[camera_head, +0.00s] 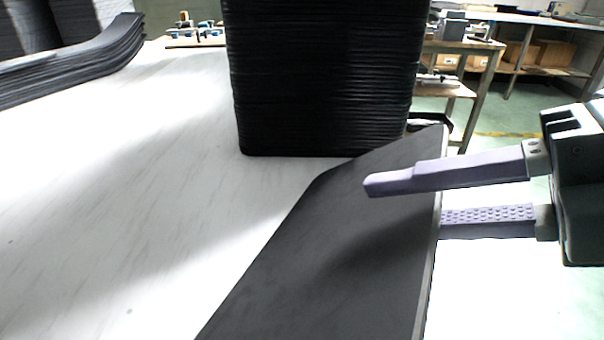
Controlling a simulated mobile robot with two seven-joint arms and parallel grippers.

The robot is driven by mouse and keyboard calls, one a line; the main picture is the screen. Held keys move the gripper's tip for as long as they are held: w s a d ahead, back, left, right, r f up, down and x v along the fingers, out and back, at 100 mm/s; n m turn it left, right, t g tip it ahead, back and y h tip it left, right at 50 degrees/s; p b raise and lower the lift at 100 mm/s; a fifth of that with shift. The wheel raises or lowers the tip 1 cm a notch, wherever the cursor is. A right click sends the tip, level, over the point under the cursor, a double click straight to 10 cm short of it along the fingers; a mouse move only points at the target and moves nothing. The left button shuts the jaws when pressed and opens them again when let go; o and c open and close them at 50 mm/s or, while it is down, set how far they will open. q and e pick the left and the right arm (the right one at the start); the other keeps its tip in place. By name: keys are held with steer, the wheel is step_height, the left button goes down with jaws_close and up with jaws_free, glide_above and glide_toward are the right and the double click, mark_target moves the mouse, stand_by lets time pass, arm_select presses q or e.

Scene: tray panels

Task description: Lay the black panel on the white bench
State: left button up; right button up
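The black panel (330,265) is a flat dark sheet with cut corners at the right of the white bench (120,220). It overlaps the bench in the picture and hides the bench's right edge; I cannot tell whether it lies fully flat. My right gripper (405,200) comes in from the right with two purple fingers. The upper finger passes over the panel; the lower finger goes out of sight behind its right edge. A clear gap shows between the fingers, so the gripper looks open around the edge. My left gripper is not in view.
A tall stack of black panels or trays (325,75) stands on the bench just behind the panel. Another curved black stack (80,60) is at the far left. The bench's middle and left are clear. Wooden worktables (480,50) stand beyond, at the back right.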

step_height(320, 180, up, 7)
steer(key=s+d+p, duration=0.1)
steer(key=d+p, duration=0.1)
steer(key=p, duration=0.6)
steer(key=shift+d+r, duration=0.15)
steer(key=shift+r, duration=0.05)
